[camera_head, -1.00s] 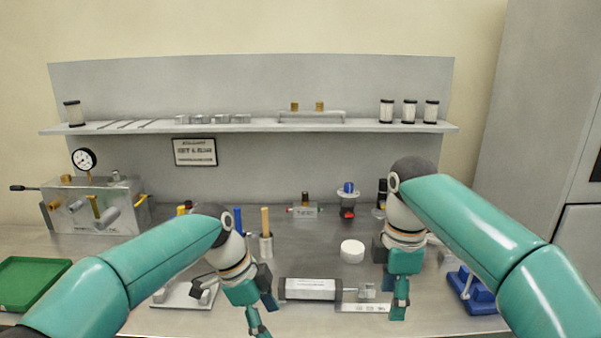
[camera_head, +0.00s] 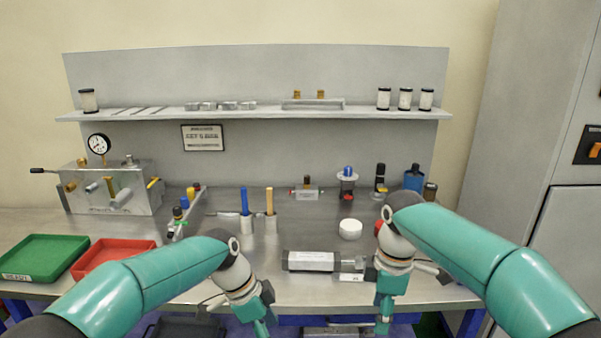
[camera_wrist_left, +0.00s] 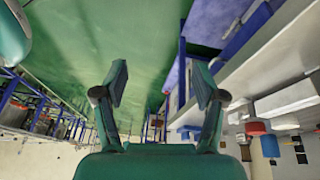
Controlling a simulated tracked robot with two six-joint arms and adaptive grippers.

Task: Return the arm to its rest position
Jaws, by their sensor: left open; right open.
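My left arm (camera_head: 150,285) comes in from the left in the head view. Its gripper (camera_head: 262,328) hangs at the table's front edge, cut off by the bottom of the frame. In the left wrist view the left gripper (camera_wrist_left: 160,90) is open and empty, its two fingers well apart. My right arm (camera_head: 490,260) comes in from the right. Its gripper (camera_head: 384,325) points down at the front edge, right of the pneumatic cylinder (camera_head: 311,261). The right gripper looks empty, and its fingertips are small in the picture.
The steel table (camera_head: 215,290) holds a white round lid (camera_head: 350,229), a gauge unit (camera_head: 110,190), a green tray (camera_head: 40,258) and a red tray (camera_head: 110,252). A shelf (camera_head: 260,114) runs behind. A grey cabinet (camera_head: 545,120) stands at the right.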

